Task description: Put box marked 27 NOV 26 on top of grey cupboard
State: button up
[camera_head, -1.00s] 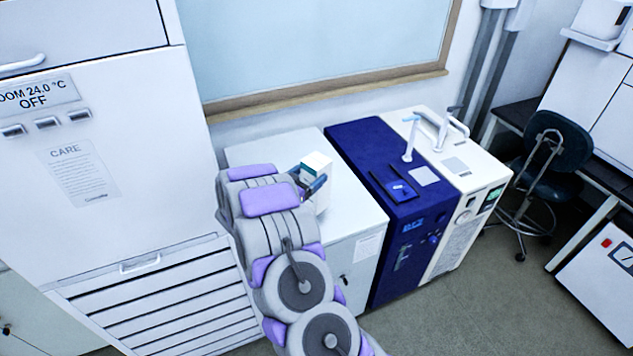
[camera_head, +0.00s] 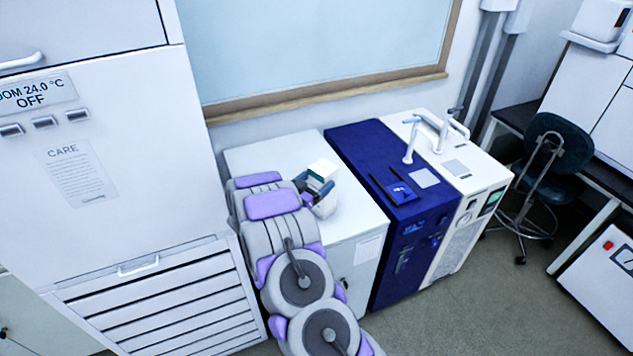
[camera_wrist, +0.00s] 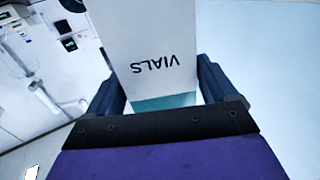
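A small white box (camera_head: 322,170) with a teal band shows above the low cupboard (camera_head: 350,210) in the head view. In the wrist view the box (camera_wrist: 158,70) lies between the two fingers of my gripper (camera_wrist: 157,85), lettered VIALS upside down, with its teal end towards the palm. The fingers appear closed on its sides. No date shows on the visible face. In the head view my gripper (camera_head: 315,185) hides the lower part of the box, so I cannot tell whether it touches the pale grey-white cupboard top.
A dark blue instrument (camera_head: 375,165) and a white one (camera_head: 445,160) stand right of the cupboard. A tall white cabinet (camera_head: 120,180) stands left. The visible cupboard top is otherwise clear. A window ledge (camera_head: 330,95) runs behind. A dark chair (camera_head: 552,150) stands at the right.

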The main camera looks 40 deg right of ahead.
jog(key=shift+o, duration=1.1)
jog(key=shift+r, duration=0.1)
jog(key=p+v, duration=0.1)
jog(key=v, duration=1.1)
